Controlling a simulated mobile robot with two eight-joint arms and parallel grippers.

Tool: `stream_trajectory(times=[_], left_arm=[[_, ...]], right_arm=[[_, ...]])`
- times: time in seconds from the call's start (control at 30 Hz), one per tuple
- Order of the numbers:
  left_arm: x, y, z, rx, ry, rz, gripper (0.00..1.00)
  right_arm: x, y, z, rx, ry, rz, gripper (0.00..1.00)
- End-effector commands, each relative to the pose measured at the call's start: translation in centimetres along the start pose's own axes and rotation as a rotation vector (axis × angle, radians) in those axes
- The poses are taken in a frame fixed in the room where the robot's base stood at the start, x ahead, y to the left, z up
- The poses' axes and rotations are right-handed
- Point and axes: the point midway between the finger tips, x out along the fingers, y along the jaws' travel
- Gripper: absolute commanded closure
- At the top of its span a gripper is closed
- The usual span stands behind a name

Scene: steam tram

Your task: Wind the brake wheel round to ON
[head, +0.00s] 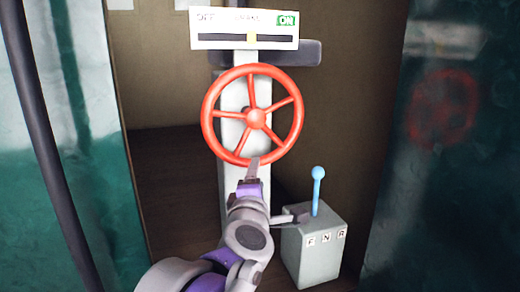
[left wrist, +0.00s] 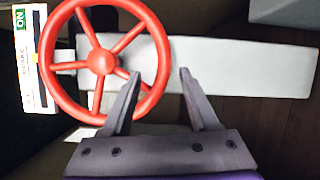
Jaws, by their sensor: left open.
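The red brake wheel (head: 255,118) faces me on a pale grey post (head: 232,175). Above it is a white plate (head: 215,42) marked OFF at its left and ON, in green, at its right. A yellow pointer (head: 252,38) stands near the middle of the plate's dark slot. My left gripper (head: 253,165) is open at the bottom of the wheel's rim. In the left wrist view the wheel (left wrist: 103,61) shows with its rim between the two open fingers (left wrist: 161,78). I cannot tell whether they touch it. My right gripper is not in view.
A grey box (head: 312,255) marked F, N, R with a blue-knobbed lever (head: 317,185) stands to the right, close beside my left arm. Green walls flank the post. A dark pipe (head: 45,140) runs down the left side.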

Motion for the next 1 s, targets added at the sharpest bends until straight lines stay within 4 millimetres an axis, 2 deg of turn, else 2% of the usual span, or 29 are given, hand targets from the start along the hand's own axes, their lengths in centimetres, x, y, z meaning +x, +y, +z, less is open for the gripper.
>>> stream_trajectory(times=[0.3, 0.5, 0.7, 0.97, 1.0], left_arm=[[5.8, -0.1, -0.1, 0.006, 0.001, 0.001, 0.39], [8.7, -0.1, -0.1, 0.005, 0.000, 0.000, 0.39], [9.9, -0.2, -0.1, 0.007, -0.002, 0.000, 0.39], [10.0, -0.3, -0.1, 0.006, -0.002, -0.001, 0.39], [10.0, -0.3, -0.1, 0.006, -0.002, -0.001, 0.46]], right_arm=[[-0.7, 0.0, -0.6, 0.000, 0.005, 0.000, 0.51], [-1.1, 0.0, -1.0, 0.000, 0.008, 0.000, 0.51], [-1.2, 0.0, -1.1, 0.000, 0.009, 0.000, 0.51], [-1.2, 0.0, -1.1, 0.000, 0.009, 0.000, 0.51], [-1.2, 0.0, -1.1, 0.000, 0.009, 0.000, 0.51]])
